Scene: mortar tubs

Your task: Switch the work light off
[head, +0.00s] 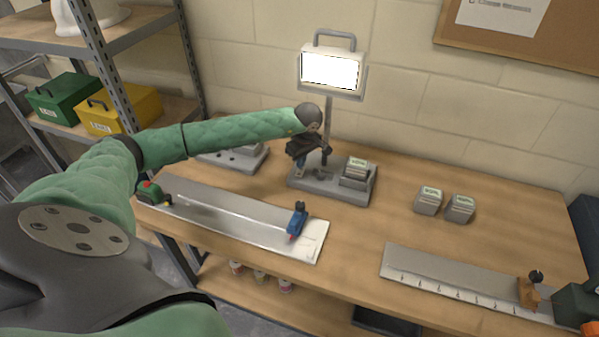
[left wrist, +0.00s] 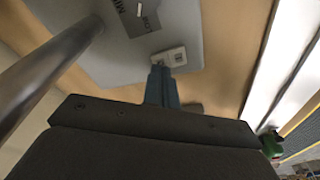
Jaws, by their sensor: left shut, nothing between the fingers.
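The work light (head: 331,70) stands at the back of the bench, and its panel glows bright white. Its pole rises from a grey base (head: 335,189). My left gripper (head: 299,172) points down over the left part of this base, its blue fingers shut and empty. In the left wrist view the shut fingers (left wrist: 163,80) reach a small pale switch plate (left wrist: 172,56) on the grey base (left wrist: 125,62). The fingertips overlap its edge; I cannot tell whether they touch it. A dark label (left wrist: 136,14) with partly cut-off lettering lies beyond. My right gripper is not in view.
The light's pole (left wrist: 45,75) stands close on the left in the left wrist view. A long metal rail with a blue slider (head: 297,221) lies in front. Two small grey blocks (head: 429,201) and a second rail (head: 450,284) are to the right. Shelving (head: 95,60) stands left.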

